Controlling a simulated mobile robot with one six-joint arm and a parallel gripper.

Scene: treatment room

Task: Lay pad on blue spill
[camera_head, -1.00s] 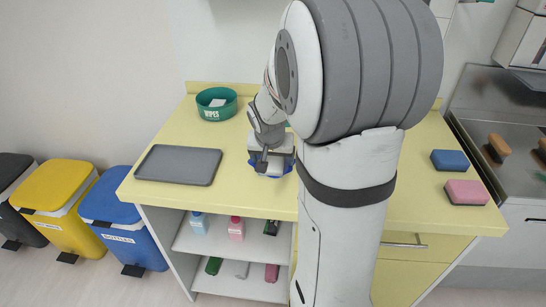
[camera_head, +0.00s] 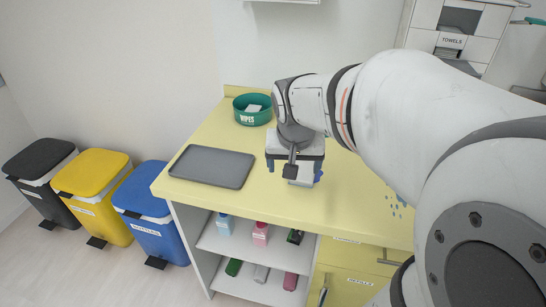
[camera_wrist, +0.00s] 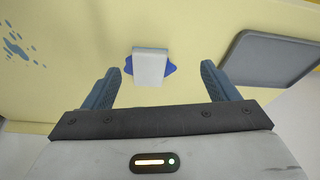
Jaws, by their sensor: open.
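A white pad (camera_wrist: 150,66) lies on the yellow counter, with a solid blue patch (camera_wrist: 171,69) showing from under both its sides. Its middle is hidden by the pad. A separate lighter blue splatter of drops (camera_wrist: 24,48) lies bare on the counter, at the left of the wrist view; it also shows in the head view (camera_head: 396,204), by my arm. My gripper (camera_wrist: 163,82) is open, its two fingers apart and not touching the pad, which is beyond and between them. In the head view my gripper (camera_head: 295,178) is low over the counter and partly hides the pad.
A grey tray (camera_head: 212,167) lies left of my gripper. A green wipes tub (camera_head: 252,118) stands behind. Below the counter (camera_head: 265,201) are shelves with bottles. Black, yellow and blue bins (camera_head: 147,205) stand at the left. My arm hides the counter's right side.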

